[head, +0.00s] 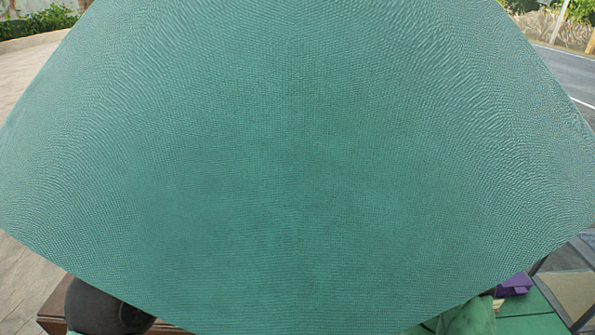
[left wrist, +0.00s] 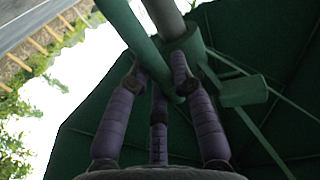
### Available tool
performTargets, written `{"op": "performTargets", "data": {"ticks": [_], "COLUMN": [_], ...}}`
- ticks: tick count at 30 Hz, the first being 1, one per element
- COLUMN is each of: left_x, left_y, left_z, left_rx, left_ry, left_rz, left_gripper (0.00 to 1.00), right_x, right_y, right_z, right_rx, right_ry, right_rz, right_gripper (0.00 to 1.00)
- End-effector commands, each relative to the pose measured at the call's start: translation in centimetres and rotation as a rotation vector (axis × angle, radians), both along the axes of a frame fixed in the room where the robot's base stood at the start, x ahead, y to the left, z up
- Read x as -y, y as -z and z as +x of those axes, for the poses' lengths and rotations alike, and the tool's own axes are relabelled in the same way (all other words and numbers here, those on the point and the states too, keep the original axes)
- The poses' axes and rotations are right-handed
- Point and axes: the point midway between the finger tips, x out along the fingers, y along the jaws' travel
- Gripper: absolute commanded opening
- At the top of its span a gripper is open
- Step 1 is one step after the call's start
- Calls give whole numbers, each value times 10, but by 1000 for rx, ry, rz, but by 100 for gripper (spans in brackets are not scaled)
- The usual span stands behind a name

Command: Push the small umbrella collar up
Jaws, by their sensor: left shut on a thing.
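A large green umbrella canopy (head: 300,170) fills most of the head view and hides what lies behind and under it. In the left wrist view the underside of the canopy (left wrist: 90,130) is dark green, with thin ribs. A grey pole (left wrist: 165,15) comes down into the small green umbrella collar (left wrist: 187,48). My left gripper (left wrist: 160,72) has purple fingers shut on the collar, their tips against its green parts. The exact contact is partly hidden by the green bars.
A thick green bar (left wrist: 128,25) and a green block (left wrist: 243,91) sit close to the collar. In the head view a small purple object (head: 513,285) shows at the lower right beside a green surface (head: 530,322). Paving (head: 25,75) lies left, a road (head: 570,80) right.

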Motion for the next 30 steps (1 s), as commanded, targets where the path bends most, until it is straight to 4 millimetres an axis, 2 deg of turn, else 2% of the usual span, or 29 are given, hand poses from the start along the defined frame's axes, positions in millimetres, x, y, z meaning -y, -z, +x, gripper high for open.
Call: {"op": "performTargets", "data": {"ticks": [1,6,12,18,30], "left_x": [-2,-2,-3,-3,-1], "left_y": [-32,-66,-94,-104,-101], "left_z": [1,0,1,1,0], "left_rx": [20,22,21,17,6], "left_ry": [-5,-6,-6,-6,-3], "left_rz": [-5,-4,-6,-3,-2], "left_gripper": [0,0,0,0,0], "right_x": [0,0,0,0,0], "right_y": [-17,-42,-62,-72,-74], "right_z": [0,0,0,0,0], "right_rx": [0,0,0,0,0], "right_ry": [0,0,0,0,0], "right_rz": [0,0,0,0,0], "right_gripper": [40,40,40,40,40]}}
